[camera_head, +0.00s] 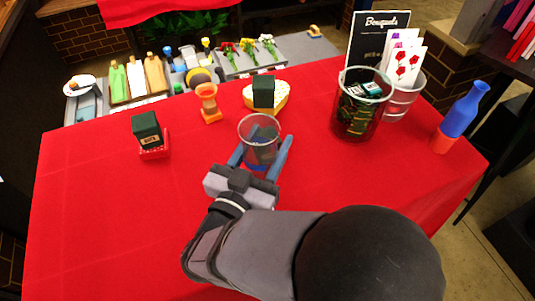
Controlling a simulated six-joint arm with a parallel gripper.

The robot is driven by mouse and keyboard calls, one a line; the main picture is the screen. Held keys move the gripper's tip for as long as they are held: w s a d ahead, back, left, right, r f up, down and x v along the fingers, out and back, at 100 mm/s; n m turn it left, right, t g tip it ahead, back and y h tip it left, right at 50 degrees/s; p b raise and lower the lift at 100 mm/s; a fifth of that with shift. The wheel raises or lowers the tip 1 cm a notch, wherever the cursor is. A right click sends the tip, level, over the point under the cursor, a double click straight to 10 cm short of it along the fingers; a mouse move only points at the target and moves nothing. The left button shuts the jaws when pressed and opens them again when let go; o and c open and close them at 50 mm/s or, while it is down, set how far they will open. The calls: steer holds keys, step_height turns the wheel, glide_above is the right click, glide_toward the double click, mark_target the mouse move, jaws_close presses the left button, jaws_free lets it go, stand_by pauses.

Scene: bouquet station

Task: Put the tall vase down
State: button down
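A clear glass vase (258,129) with a round open rim stands upright between the fingers of my gripper (261,158), near the middle of the red table. The fingers lie along both sides of it and appear closed on it. Some blue shows low down near its base. Its foot is largely hidden by my gripper, so I cannot tell whether it touches the cloth. A blue bottle-shaped vase with an orange-red base (461,115) stands upright near the table's right edge.
Behind my gripper are a yellow dish with a dark green box (263,92) and an orange stand (209,102). A green box on a red holder (149,134) is at left. A dark glass container (360,106) is at right. The red cloth (100,220) is clear at front left.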

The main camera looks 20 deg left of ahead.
steer(key=shift+f, duration=2)
steer(key=shift+f, duration=0.2)
steer(key=c, duration=0.9)
jaws_free()
steer(key=shift+s+r, duration=0.1)
steer(key=shift+s, duration=0.2)
steer(key=s+b, duration=0.1)
steer(key=s, duration=0.6)
steer(key=shift+b, duration=0.4)
